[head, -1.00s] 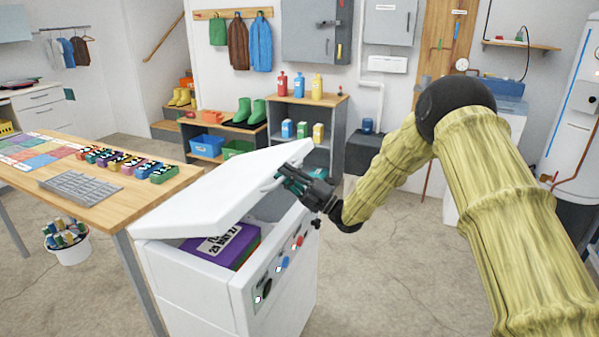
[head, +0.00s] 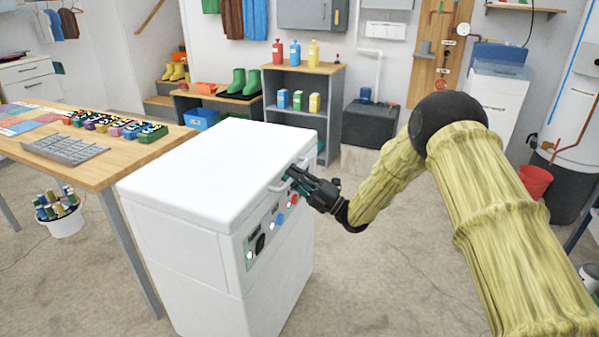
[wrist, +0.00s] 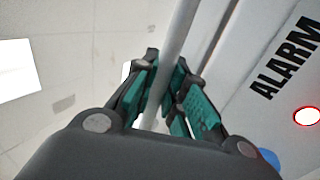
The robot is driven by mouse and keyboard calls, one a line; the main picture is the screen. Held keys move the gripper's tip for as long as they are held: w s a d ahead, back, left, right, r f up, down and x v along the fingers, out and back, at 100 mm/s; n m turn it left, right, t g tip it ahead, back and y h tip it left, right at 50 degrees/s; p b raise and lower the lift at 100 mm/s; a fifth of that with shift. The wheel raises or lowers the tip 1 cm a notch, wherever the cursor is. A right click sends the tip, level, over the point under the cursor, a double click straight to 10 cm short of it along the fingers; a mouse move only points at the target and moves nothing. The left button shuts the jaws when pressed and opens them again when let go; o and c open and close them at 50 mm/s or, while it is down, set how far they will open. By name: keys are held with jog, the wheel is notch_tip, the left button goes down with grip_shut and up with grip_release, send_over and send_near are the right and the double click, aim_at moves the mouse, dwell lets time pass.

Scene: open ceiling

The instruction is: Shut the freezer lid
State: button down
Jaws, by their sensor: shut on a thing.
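The white chest freezer (head: 205,265) stands in the middle of the head view. Its lid (head: 215,170) lies level on the body with no gap that I can see, and the inside is hidden. The lid handle (head: 280,183) sticks out from the front edge near the right corner. My gripper (head: 296,178) is at that handle. In the wrist view the teal finger pads of my gripper (wrist: 172,98) are closed around the light grey handle bar (wrist: 180,35).
A wooden table (head: 120,170) with a grey tray (head: 64,147) stands close to the freezer's left. A white bucket (head: 62,218) sits under it. A shelf with bottles (head: 300,95) is behind. The freezer's front has coloured controls (head: 280,219).

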jog(key=shift+s+f, duration=0.15)
jog(key=shift+f, duration=0.45)
jog(key=shift+f, duration=0.2)
jog(key=c, duration=1.7)
grip_release()
jog(key=shift+r, duration=0.2)
jog(key=v, duration=1.2)
jog(key=shift+d, duration=0.1)
